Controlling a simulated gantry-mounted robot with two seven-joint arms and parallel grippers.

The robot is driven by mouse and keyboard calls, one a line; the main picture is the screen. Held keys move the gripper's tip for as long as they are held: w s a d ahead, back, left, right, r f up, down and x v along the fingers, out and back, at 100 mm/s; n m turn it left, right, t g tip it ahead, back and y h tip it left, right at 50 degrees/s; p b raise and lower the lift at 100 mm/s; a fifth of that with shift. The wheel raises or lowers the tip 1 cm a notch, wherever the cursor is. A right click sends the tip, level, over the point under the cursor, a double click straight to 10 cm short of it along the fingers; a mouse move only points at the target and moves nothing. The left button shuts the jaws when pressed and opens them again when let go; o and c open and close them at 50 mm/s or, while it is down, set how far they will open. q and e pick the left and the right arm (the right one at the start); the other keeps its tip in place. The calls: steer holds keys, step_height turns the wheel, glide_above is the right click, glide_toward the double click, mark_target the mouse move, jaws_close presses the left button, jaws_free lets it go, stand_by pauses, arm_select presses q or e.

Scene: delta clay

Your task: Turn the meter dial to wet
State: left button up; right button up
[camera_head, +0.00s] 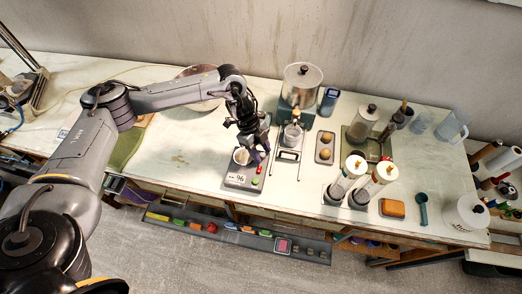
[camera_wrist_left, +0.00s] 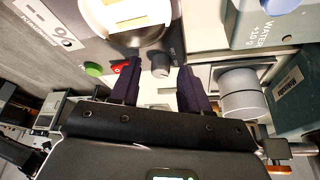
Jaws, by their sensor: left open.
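The meter (camera_head: 236,179) is a grey box near the table's front edge, with a display, coloured buttons and a round cup (camera_head: 241,156) on top. My left gripper (camera_head: 256,150) is over the meter's right side, pointing down. In the wrist view its open fingers (camera_wrist_left: 159,76) stand either side of the dial, with visible gaps. My right gripper is out of view.
Right of the meter stand a metal-topped machine (camera_head: 300,86), a small tray with round items (camera_head: 325,148) and two white-topped cylinders (camera_head: 345,180). Table left of the meter is mostly clear.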

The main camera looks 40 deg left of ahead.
arm_select(q)
steer(key=shift+f, duration=0.1)
steer(key=shift+c, duration=0.4)
jaws_close()
